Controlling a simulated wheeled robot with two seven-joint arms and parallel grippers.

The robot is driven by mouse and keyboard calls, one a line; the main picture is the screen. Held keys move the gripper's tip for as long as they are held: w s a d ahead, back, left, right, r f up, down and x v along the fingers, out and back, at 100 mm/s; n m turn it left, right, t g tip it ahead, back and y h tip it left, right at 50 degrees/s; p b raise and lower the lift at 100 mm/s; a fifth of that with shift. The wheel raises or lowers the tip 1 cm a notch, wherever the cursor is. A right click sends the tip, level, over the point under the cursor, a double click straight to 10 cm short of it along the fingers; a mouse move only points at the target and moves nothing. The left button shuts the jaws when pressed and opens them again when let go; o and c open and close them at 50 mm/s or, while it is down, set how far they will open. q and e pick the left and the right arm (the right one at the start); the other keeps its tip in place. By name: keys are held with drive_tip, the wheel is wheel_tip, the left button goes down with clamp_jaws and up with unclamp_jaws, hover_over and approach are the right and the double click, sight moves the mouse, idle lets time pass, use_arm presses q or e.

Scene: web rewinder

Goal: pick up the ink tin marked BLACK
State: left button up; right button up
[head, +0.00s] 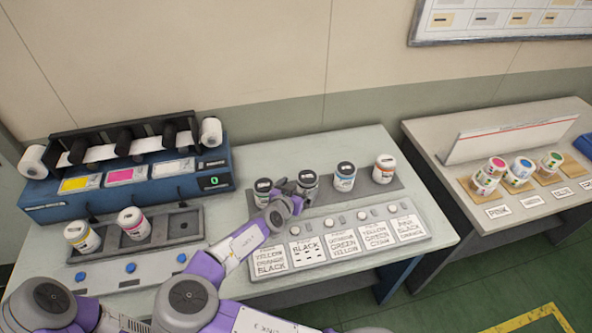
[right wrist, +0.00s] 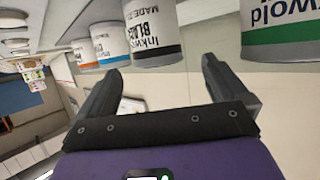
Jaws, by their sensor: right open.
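The tin marked BLACK (head: 307,181) is white with a dark lid and stands upright in the back row on the long table, second from the left. In the right wrist view its label (right wrist: 152,35) reads BLACK and it is cut off by the top edge. My right gripper (head: 288,188) is open and empty, low beside the tin on its left in the head view, near the green-banded tin (head: 262,191). In the right wrist view the fingers (right wrist: 160,80) point toward the BLACK tin, which is not between them. My left gripper is not in view.
A blue-banded tin (head: 345,177) and an orange-banded tin (head: 384,168) stand to the right in the row. A label panel (head: 345,241) with knobs lies in front. Yellow and pink tins sit in a tray (head: 190,223) at left, before a blue machine (head: 213,164).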

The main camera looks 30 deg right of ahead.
sight(304, 181)
drive_tip(key=shift+w+d+f, duration=0.2)
drive_tip(key=shift+w+d, duration=0.1)
drive_tip(key=shift+d, duration=0.3)
drive_tip(key=b+x, duration=0.1)
drive_tip(key=x, duration=0.5)
drive_tip(key=shift+r, duration=0.2)
drive_tip(key=shift+c, duration=0.3)
drive_tip(key=c, duration=1.2)
